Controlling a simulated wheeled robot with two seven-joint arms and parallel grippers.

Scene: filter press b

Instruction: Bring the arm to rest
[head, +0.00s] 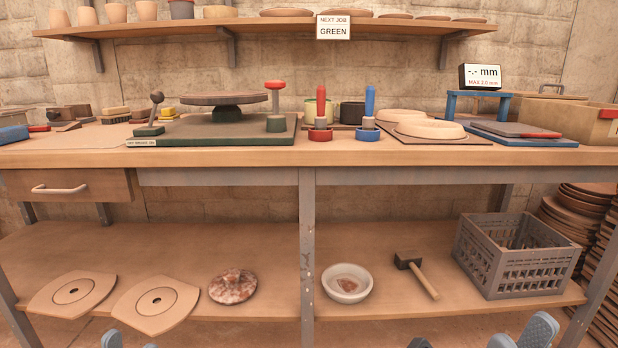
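My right gripper (478,338) shows at the bottom edge of the head view, right of the middle. Its blue-grey fingers stand wide apart with nothing seen between them. My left gripper (128,342) shows only as small blue-grey tips at the bottom edge on the left; the rest is cut off, so its opening cannot be told. Both grippers are low in the picture, in front of the bench's lower shelf (390,262). No held object is seen in either.
The workbench top (330,157) carries a green press (210,128), red-handled (321,105) and blue-handled tools (370,105), and pale rings (430,129). Discs (585,225) are stacked right.

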